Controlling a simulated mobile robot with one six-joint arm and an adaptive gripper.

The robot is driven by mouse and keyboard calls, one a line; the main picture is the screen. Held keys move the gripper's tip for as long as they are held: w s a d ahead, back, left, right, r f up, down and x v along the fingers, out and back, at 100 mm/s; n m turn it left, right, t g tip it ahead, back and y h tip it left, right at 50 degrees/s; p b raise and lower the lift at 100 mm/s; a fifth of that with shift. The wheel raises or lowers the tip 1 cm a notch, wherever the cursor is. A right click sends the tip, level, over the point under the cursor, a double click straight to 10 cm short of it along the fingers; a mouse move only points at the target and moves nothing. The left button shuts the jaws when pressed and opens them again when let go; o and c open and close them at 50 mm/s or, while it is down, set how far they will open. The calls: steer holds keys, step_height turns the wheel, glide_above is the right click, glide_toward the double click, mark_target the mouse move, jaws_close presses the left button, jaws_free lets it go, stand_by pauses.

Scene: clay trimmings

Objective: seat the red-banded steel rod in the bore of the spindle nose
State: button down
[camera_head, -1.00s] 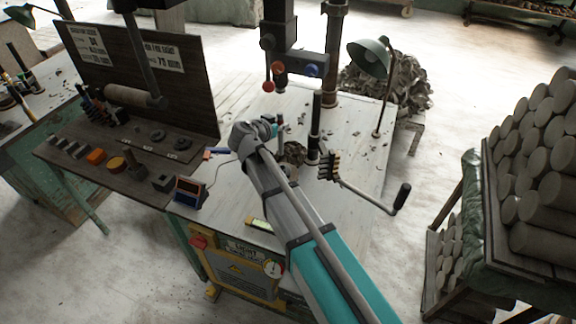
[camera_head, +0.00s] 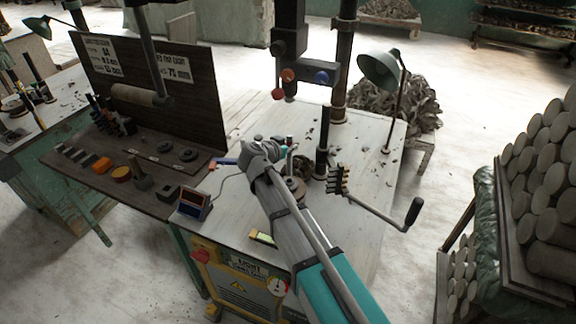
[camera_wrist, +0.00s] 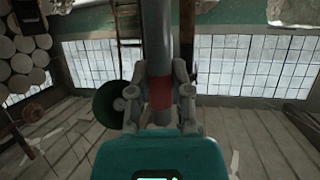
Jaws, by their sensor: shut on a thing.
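The steel rod (camera_wrist: 158,45) stands upright in the wrist view, grey with a red band (camera_wrist: 160,93). My gripper (camera_wrist: 159,92) is shut on it at the band, with a finger on each side. The rod's top runs out of that view. In the head view my gripper (camera_head: 284,152) is over the bench and small, and the rod is hard to make out there. The machine head (camera_head: 303,72), with red and blue knobs, hangs above and slightly right of my gripper. The bore of the spindle nose cannot be made out, and the rod appears apart from the head.
A dark post (camera_head: 322,145) and a crank handle (camera_head: 385,212) are right of my gripper on the bench (camera_head: 235,225). A green lamp (camera_head: 380,70) stands behind. A small display box (camera_head: 193,204) is at left. A stack of clay cylinders (camera_head: 540,180) is far right.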

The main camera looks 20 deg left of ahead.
mark_target(288, 161)
steer(key=shift+f+b, duration=0.65)
steer(key=shift+f, duration=0.4)
steer(key=shift+f+b, duration=1.8)
steer(key=shift+b, duration=0.05)
steer(key=shift+f, duration=0.1)
steer(key=c, duration=0.5)
jaws_free()
steer(key=shift+c, duration=0.2)
steer(key=shift+r, duration=0.2)
steer(key=p+v, duration=0.4)
steer(key=v, duration=0.8)
steer(key=shift+p, duration=0.3)
